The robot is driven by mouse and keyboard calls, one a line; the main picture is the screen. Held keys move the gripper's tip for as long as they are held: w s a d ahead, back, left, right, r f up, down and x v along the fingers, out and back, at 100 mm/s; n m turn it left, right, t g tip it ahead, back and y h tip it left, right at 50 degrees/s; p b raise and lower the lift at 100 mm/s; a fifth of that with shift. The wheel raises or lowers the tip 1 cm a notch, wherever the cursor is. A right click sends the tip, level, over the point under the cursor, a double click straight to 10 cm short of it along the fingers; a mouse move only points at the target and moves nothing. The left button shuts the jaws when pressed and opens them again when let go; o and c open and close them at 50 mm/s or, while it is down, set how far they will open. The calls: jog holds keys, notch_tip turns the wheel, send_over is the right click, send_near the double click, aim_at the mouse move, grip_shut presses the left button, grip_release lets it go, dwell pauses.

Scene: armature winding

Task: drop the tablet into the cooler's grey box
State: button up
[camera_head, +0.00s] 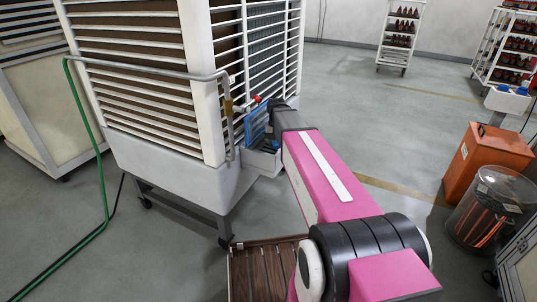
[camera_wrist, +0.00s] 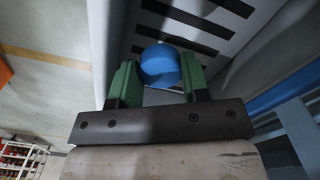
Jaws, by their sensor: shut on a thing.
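The tablet (camera_wrist: 159,64), a round blue piece, is between the green fingertips of my gripper (camera_wrist: 156,76) in the wrist view. My gripper is shut on it. In the head view the white louvred cooler (camera_head: 165,165) stands at left centre. The small grey box (camera_head: 262,164) is on its right side, low down, with a blue panel (camera_head: 256,124) upright above it. The dark end of my arm is right over the box area and hides part of it. The fingers and tablet cannot be made out clearly there. Dark slots in a grey surface show beyond the tablet in the wrist view.
A pipe (camera_head: 150,69) and a green hose (camera_head: 104,200) run along the cooler. A wooden slatted platform (camera_head: 262,272) is on the floor below. An orange bin (camera_head: 485,155) and a clear drum (camera_head: 490,205) stand at right. The floor behind my arm is open.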

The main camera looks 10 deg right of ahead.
jog(key=o, duration=1)
jog(key=shift+r, duration=0.1)
notch_tip(320, 180, up, 11)
jog(key=shift+a, duration=0.15)
